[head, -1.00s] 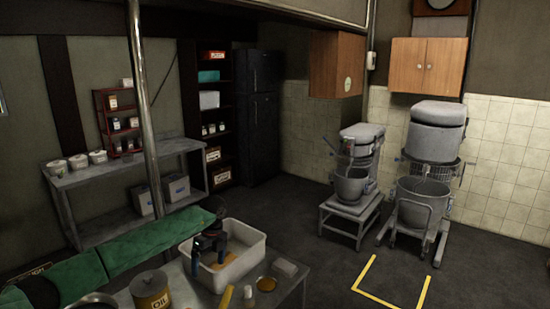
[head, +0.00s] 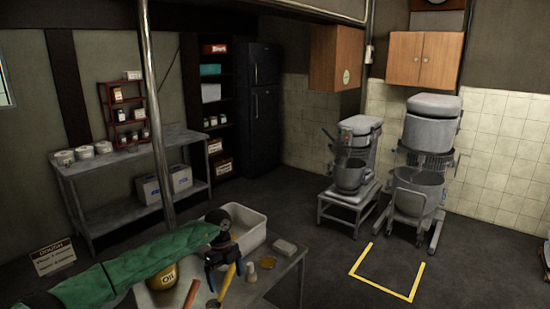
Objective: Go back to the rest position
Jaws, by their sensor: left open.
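My left gripper (head: 224,278) hangs jaws-down over the metal table (head: 284,285) at the bottom of the head view. It is open and I see nothing held in it. My green-sleeved left arm comes in from the left, in front of the oil can (head: 163,277). The gripper is just in front of the white bin (head: 255,238) and hides part of it. A yellow handle (head: 228,284) shows right below the jaws; I cannot tell if they touch. My right gripper is not in view.
A reddish handle (head: 191,294), a small pale jar (head: 250,272), an amber dish (head: 270,263) and a grey block (head: 285,246) lie near the gripper. A metal pole (head: 154,110) rises behind the arm.

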